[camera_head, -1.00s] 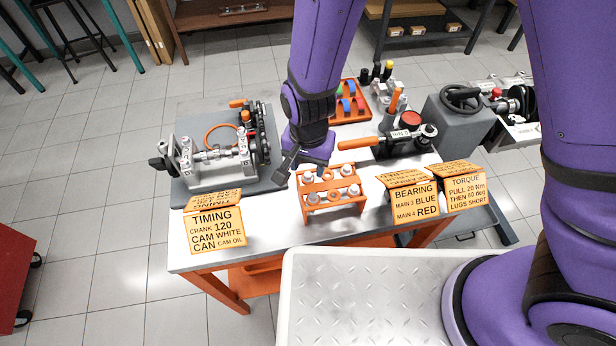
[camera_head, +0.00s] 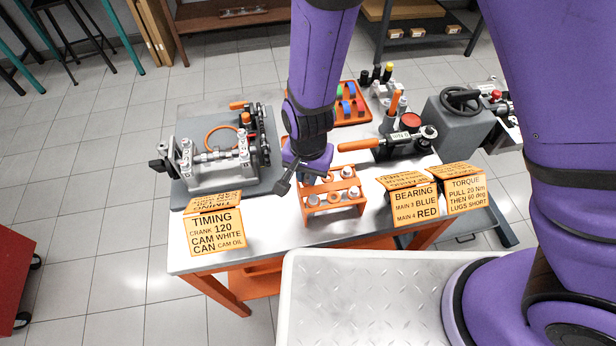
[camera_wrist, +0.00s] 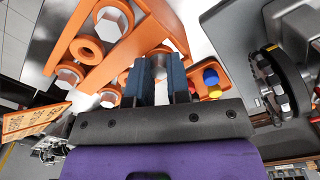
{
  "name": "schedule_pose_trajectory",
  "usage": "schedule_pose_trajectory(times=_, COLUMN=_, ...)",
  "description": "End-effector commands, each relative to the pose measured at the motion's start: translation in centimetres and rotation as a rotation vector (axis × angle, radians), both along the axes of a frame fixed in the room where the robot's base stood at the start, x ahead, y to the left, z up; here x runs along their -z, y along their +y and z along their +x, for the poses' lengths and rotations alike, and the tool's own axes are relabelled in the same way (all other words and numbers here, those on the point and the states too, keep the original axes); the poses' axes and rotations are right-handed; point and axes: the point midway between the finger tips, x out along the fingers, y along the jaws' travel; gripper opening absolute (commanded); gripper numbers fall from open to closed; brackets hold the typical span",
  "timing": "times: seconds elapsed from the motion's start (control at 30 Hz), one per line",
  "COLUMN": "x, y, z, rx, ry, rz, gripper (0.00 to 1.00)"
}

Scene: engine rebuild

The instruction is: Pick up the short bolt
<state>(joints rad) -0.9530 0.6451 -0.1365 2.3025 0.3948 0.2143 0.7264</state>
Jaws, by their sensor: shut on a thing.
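The orange bolt rack (camera_head: 334,209) stands near the front edge of the table, with several silver hex-headed bolts upright in it. My gripper (camera_wrist: 160,80) is over the rack's back left part and partly hides it in the head view. In the wrist view its two dark blue fingers are shut on a silver bolt (camera_wrist: 159,66), seen between them at an orange part of the rack. I cannot tell whether this bolt is clear of its hole. Other bolts (camera_wrist: 107,22) show beside it in the wrist view, at the upper left.
An engine block (camera_head: 215,165) on a grey mat stands at the left. A torque wrench (camera_head: 362,145) lies behind the rack. Orange signs stand along the front edge: a timing card (camera_head: 215,231), a bearing card (camera_head: 412,203) and a torque card (camera_head: 465,194).

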Motion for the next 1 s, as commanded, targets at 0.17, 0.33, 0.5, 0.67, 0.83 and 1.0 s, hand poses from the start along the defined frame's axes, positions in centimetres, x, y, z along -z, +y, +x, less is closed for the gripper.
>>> schedule_pose_trajectory(times=0.17, x=-0.3, y=0.0, z=0.0, rx=0.0, ry=-0.001, rz=0.001, gripper=0.0)
schedule_pose_trajectory(times=0.33, x=-1.6, y=0.0, z=0.0, rx=-0.001, ry=-0.001, rz=0.002, gripper=0.0)
schedule_pose_trajectory(times=0.5, x=-3.6, y=0.1, z=0.0, rx=-0.002, ry=-0.002, rz=0.003, gripper=0.0)
schedule_pose_trajectory(times=0.67, x=-5.6, y=0.1, z=0.0, rx=-0.002, ry=-0.002, rz=0.003, gripper=0.0)
schedule_pose_trajectory(times=0.83, x=-7.8, y=0.1, z=0.0, rx=-0.002, ry=-0.002, rz=0.003, gripper=0.0)
schedule_pose_trajectory(times=1.0, x=-9.4, y=0.1, z=0.0, rx=-0.001, ry=-0.001, rz=0.002, gripper=0.0)
